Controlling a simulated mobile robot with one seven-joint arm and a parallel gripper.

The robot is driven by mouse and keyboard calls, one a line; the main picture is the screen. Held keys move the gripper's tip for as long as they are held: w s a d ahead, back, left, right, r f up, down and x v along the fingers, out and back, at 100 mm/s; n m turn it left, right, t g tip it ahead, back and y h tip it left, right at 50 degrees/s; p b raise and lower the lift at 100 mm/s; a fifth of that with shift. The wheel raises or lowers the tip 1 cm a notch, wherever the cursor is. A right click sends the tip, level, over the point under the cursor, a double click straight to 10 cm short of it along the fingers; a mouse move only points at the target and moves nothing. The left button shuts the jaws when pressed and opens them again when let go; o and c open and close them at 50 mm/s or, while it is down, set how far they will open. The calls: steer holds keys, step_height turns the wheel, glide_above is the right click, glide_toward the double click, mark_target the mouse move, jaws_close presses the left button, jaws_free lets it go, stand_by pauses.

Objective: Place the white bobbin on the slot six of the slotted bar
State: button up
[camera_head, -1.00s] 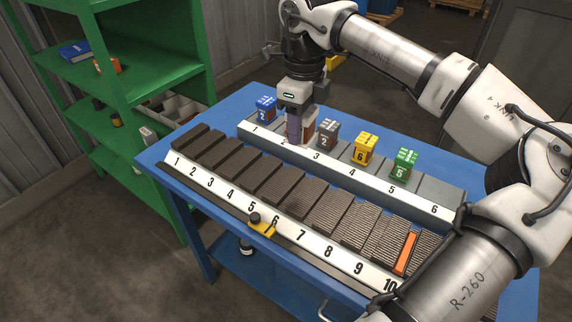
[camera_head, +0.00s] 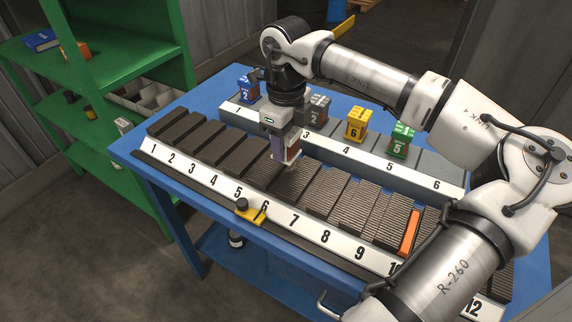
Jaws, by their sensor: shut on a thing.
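My gripper (camera_head: 284,160) is shut on a small block (camera_head: 293,149) with a reddish-brown face; purple shows beside it and a pale edge below it. The gripper covers much of this block. It hangs over the dark ribbed slots of the front slotted bar (camera_head: 226,185), behind labels 5 and 6. I cannot tell whether the block touches the bar. The front bar has a white number strip running from 1 at the left to 12 at the right. I see nothing that is clearly a white bobbin.
A grey rear bar (camera_head: 425,172) numbered to 6 carries blue (camera_head: 249,89), grey (camera_head: 319,110), yellow (camera_head: 357,124) and green (camera_head: 400,140) blocks. An orange strip (camera_head: 410,233) stands in the front bar. A yellow clip (camera_head: 250,213) sits near label 6. Green shelves (camera_head: 150,60) stand left.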

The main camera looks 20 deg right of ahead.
mark_target(286, 158)
steer(key=shift+f+b, duration=1.1)
steer(key=shift+f, duration=1.15)
steer(key=shift+f, duration=0.2)
steer(key=o, duration=1.2)
steer(key=shift+c, duration=0.2)
step_height(286, 158, up, 12)
steer(key=shift+r+b, duration=0.25)
steer(key=shift+b, duration=0.65)
steer(key=shift+f, duration=0.1)
